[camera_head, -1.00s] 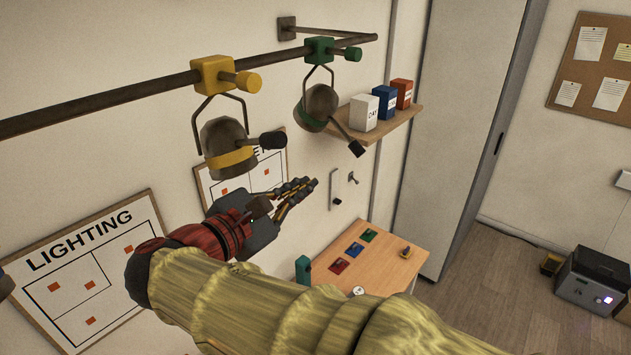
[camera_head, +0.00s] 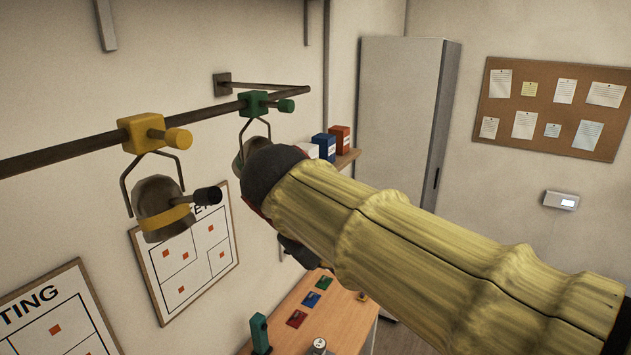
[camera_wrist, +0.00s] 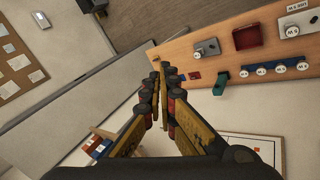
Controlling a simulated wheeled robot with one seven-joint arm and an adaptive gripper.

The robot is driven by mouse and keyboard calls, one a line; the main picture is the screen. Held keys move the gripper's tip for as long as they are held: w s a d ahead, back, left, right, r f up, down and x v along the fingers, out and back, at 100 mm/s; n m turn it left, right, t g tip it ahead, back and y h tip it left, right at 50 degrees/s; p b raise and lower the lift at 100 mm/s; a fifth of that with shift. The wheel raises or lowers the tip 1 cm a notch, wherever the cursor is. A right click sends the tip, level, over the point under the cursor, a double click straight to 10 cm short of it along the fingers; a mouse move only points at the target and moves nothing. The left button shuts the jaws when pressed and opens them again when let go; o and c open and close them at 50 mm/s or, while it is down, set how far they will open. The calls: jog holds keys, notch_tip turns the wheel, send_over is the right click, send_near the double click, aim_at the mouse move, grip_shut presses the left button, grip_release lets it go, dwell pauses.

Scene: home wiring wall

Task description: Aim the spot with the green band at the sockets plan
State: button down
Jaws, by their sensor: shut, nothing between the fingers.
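The spot with the green band hangs from a green clamp (camera_head: 252,103) near the far end of the rail. Its lamp body is mostly hidden behind my arm, so its aim cannot be told. A framed plan (camera_head: 190,262) with orange marks, its title partly covered and showing "ET", hangs on the wall below and left of it; I take it as the sockets plan. My gripper is mostly hidden behind my forearm in the head view, near and below the green spot. In the wrist view my gripper (camera_wrist: 161,72) is shut and empty.
The yellow-banded spot (camera_head: 163,208) hangs nearer on the rail (camera_head: 60,153), before the plan. The lighting plan (camera_head: 52,318) is at lower left. Boxes (camera_head: 325,146) stand on a shelf beyond my arm. A wooden table (camera_head: 335,318) with small items is below.

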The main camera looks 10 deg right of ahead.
notch_tip(320, 180, up, 23)
jog(key=w+d+m+t+y+p, duration=0.25)
jog(key=m+y, duration=0.45)
jog(key=m, duration=0.8)
jog(key=w+a+f+p, duration=0.1)
jog(key=w+a+f, duration=0.4)
jog(key=f, duration=0.5)
jog(key=shift+w+a+f, duration=0.2)
jog(key=shift+w, duration=0.55)
jog(key=shift+t, duration=0.25)
jog(key=shift+a+f+b, duration=0.3)
jog(key=shift+f+b, duration=0.3)
jog(key=shift+b, duration=0.2)
jog(key=shift+r, duration=0.1)
